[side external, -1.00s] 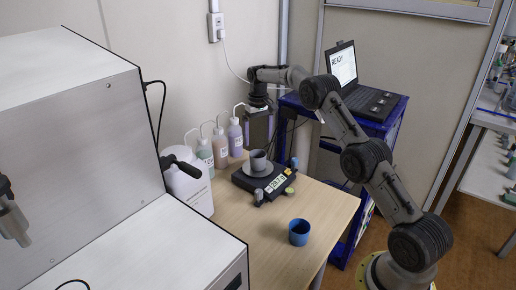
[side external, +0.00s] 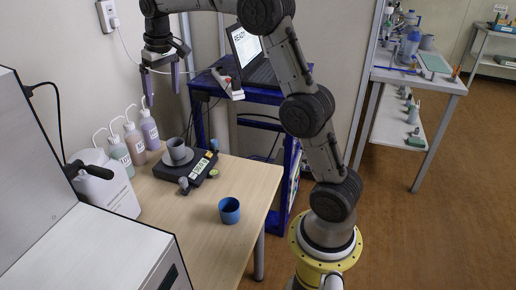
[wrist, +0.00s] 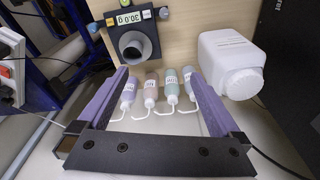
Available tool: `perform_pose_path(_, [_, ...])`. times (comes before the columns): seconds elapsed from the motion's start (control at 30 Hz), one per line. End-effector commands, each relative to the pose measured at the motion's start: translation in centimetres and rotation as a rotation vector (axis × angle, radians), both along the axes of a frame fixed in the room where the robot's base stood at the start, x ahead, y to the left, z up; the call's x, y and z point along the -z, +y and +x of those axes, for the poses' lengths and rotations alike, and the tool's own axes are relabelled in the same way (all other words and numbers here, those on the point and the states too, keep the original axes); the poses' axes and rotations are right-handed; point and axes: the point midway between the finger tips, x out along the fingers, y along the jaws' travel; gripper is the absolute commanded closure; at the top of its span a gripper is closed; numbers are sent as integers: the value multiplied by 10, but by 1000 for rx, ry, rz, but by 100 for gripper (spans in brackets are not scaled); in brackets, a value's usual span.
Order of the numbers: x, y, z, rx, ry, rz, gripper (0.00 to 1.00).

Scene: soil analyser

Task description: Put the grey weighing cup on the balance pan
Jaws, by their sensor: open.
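The grey weighing cup (side external: 179,149) stands upright on the round grey pan (side external: 168,161) of the black balance (side external: 197,180). In the wrist view the cup (wrist: 133,46) shows its open mouth, and the balance display (wrist: 127,17) reads 30.0 g. My gripper (side external: 162,98) is open and empty, above and slightly left of the cup in the side view. Its purple fingers (wrist: 161,78) are wide apart in the wrist view and touch nothing.
A blue cup (side external: 229,211) stands near the table's front right. Several wash bottles (side external: 149,130) line the wall side, beside a white canister (side external: 108,188). A blue cart with a laptop (side external: 258,70) stands behind. The table front (side external: 190,240) is clear.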

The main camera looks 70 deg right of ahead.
Motion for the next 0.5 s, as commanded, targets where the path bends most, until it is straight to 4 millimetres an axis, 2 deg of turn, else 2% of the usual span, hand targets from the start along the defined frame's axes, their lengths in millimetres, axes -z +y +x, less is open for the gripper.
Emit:
perform_pose_path(0.03, [-14, 14, -18, -18, -21, -6, 0])
perform_pose_path(0.2, [-40, 53, -77, -69, -86, -20, 0])
perform_pose_path(0.33, [-47, 79, -128, -110, -134, -29, 0])
perform_pose_path(0.5, [-40, 106, -195, -161, -200, -38, 0])
